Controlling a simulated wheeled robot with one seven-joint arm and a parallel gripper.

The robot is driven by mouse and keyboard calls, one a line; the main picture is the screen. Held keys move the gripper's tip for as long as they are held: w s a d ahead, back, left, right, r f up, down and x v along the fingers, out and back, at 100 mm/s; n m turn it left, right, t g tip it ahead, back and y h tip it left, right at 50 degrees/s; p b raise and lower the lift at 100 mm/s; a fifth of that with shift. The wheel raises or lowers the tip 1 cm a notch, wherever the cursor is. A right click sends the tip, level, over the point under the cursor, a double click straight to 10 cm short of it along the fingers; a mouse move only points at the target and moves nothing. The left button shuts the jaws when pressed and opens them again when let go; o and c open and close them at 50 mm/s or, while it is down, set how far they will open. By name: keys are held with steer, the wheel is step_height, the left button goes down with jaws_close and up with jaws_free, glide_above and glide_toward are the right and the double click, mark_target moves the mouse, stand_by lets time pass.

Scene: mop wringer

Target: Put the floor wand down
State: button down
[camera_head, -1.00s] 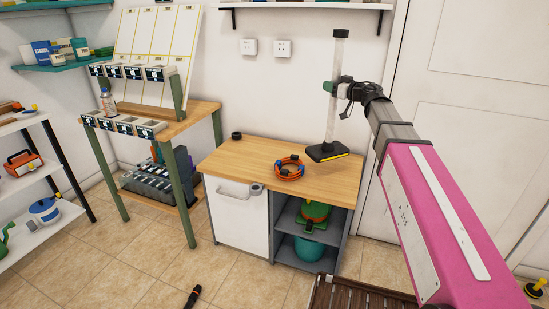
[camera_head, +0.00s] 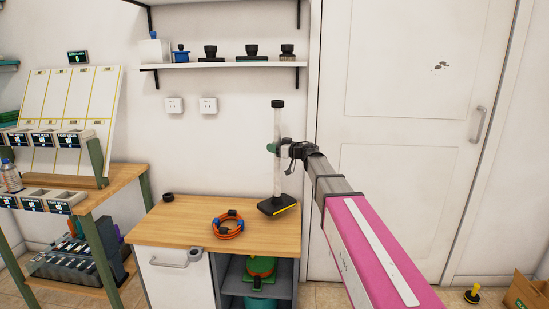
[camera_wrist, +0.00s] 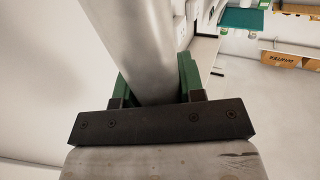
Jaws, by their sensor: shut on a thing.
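The floor wand (camera_head: 278,155) is an upright, pale translucent tube with a black cap on top and a flat black head with a yellow edge at the bottom. My gripper (camera_head: 273,148) is shut on the tube about midway up. The wand's head is at the right end of the wooden worktop; I cannot tell whether it touches the top or hangs just above it. In the wrist view the grey tube (camera_wrist: 138,45) runs between the green fingers of my gripper (camera_wrist: 155,85).
The wooden worktop (camera_head: 180,226) holds an orange ring-shaped coil (camera_head: 228,225) and a small black cup (camera_head: 168,197). A wall shelf (camera_head: 225,65) with several black-topped items is above. A white door (camera_head: 400,150) is at right. A cardboard box (camera_head: 527,292) and a yellow plunger-like item (camera_head: 472,296) are on the floor.

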steer(key=shift+w+d+f, duration=0.1)
steer(key=shift+f, duration=1)
steer(key=shift+w+d+f, duration=0.1)
steer(key=shift+f, duration=1.05)
steer(key=c, duration=0.7)
jaws_free()
steer(key=shift+c, duration=0.2)
